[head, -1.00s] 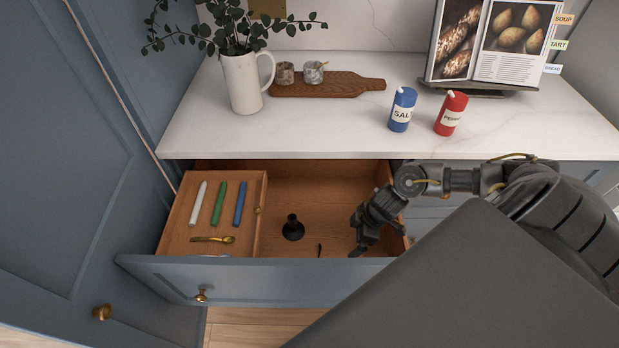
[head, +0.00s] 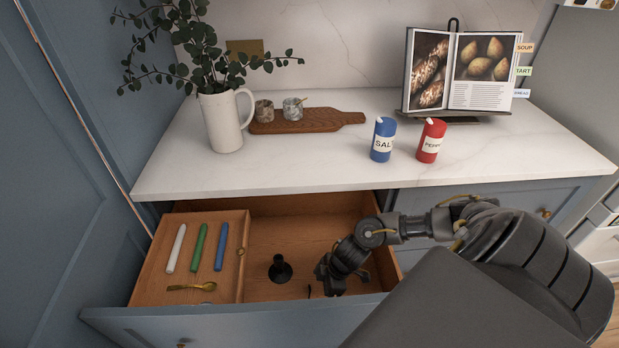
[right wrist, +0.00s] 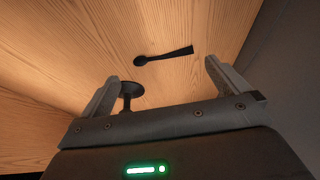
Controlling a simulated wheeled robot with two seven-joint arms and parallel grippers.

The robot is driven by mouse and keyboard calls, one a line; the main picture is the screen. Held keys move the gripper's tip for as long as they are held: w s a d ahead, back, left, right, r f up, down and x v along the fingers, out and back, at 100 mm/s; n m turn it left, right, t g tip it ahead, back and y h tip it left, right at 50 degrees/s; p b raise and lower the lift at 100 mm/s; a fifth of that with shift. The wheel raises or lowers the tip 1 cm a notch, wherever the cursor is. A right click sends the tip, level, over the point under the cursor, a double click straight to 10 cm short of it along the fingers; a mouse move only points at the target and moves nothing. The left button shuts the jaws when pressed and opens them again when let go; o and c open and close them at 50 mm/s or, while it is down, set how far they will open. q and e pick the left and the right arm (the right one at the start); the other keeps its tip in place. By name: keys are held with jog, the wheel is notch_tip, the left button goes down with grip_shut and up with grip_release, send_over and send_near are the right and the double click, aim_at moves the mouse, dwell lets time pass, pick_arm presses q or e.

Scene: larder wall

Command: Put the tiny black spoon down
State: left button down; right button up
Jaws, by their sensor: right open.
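The tiny black spoon (right wrist: 165,56) lies flat on the wooden drawer floor in the right wrist view, ahead of and between my fingertips and apart from them. In the head view only a small dark bit of it (head: 309,291) shows, just left of my right gripper (head: 343,282). The right gripper is open and empty, low inside the drawer. Its two spread fingers also show in the right wrist view (right wrist: 161,72). My left gripper is out of view.
A black candle holder (head: 280,271) stands left of the spoon. A raised wooden tray (head: 152,290) at the drawer's left holds white, green and blue candles and a gold spoon (head: 191,287). The counter (head: 300,165) overhangs the drawer's back, bearing salt (head: 383,140) and pepper (head: 431,141) shakers.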

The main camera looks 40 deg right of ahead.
aim_at(313, 295)
jog(key=x, duration=0.5)
jog(key=shift+a, duration=0.3)
jog(key=c, duration=0.9)
jog(key=shift+r, duration=0.1)
jog(key=shift+r, duration=0.55)
jog(key=s+d+r, duration=0.2)
jog(key=s+r, duration=0.2)
jog(key=s+d+r, duration=0.2)
jog(key=s+r, duration=0.2)
jog(key=s+d+r, duration=0.3)
jog(key=s, duration=0.1)
jog(key=shift+r, duration=0.4)
